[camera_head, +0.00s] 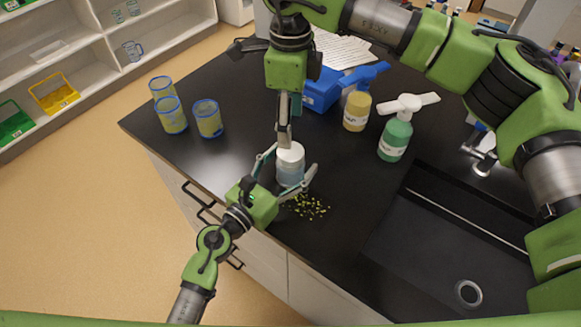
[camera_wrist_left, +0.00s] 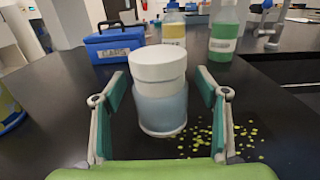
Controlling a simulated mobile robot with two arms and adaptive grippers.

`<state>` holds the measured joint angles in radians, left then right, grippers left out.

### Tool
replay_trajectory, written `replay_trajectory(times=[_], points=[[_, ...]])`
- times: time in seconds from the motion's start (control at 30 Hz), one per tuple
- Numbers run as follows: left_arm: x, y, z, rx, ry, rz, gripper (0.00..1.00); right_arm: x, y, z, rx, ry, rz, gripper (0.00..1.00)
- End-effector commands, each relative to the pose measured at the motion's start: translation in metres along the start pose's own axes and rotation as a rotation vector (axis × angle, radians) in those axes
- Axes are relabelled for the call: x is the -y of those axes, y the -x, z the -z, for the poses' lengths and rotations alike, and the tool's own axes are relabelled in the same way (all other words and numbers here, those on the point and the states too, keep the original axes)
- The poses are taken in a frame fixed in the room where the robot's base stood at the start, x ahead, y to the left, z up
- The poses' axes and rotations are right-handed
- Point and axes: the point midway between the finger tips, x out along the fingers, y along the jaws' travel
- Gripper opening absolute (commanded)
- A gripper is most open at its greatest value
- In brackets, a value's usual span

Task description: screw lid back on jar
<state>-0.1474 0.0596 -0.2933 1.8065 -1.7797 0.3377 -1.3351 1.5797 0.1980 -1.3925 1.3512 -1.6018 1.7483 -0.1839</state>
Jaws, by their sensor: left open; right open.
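The jar (camera_head: 290,175) stands upright on the dark counter, with a bluish body and a white lid (camera_head: 290,155) on its top. In the left wrist view the jar body (camera_wrist_left: 162,112) and lid (camera_wrist_left: 158,62) show a step where they meet; whether the lid is tight I cannot tell. My left gripper (camera_head: 291,162) is open, its fingers on either side of the jar. In the left wrist view gaps show between its fingers (camera_wrist_left: 160,92) and the jar. My right gripper (camera_head: 285,138) is open and points down just above the lid; contact is unclear.
Yellow-green bits (camera_head: 307,207) lie scattered beside the jar. Several blue-rimmed beakers (camera_head: 208,120) stand at the left. A blue box (camera_head: 320,92), a yellow-labelled bottle (camera_head: 356,112) and a green bottle (camera_head: 395,138) stand behind. A black sink (camera_head: 440,250) is at the right.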

Motion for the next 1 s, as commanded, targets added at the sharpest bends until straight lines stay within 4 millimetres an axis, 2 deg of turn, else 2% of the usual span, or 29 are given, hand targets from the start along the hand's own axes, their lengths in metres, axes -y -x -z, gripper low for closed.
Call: replay_trajectory(times=[0.03, 0.2, 0.27, 0.43, 0.57, 1.0], points=[[0.0, 0.0002, 0.0, 0.0, 0.0, 0.0, 0.59, 0.0, 0.0, -0.0001, 0.0, 0.0, 0.0, 0.59], [-0.0001, 0.0003, 0.0, 0.0, 0.0, 0.0, 0.15, 0.0, 0.0, -0.0001, 0.0, 0.0, 0.0, 0.59], [-0.0001, 0.0004, 0.0001, 0.0, 0.0, 0.0, 0.0, -0.0001, 0.0, -0.0001, 0.0, 0.0, 0.0, 0.59], [-0.0001, 0.0005, 0.0001, 0.0, 0.0, 0.0, 0.0, -0.0001, 0.0, 0.0, 0.0, 0.039, 0.0, 0.59], [-0.0001, 0.0005, 0.0001, 0.0, 0.0, 0.0, 0.0, -0.0001, 0.0, -0.0001, 0.0, 0.168, 0.0, 0.59], [-0.0002, 0.0005, 0.0002, 0.0, 0.0, 0.0, 0.0, 0.0, 0.0, 0.0, 0.0, 0.913, 0.0, 0.59]])
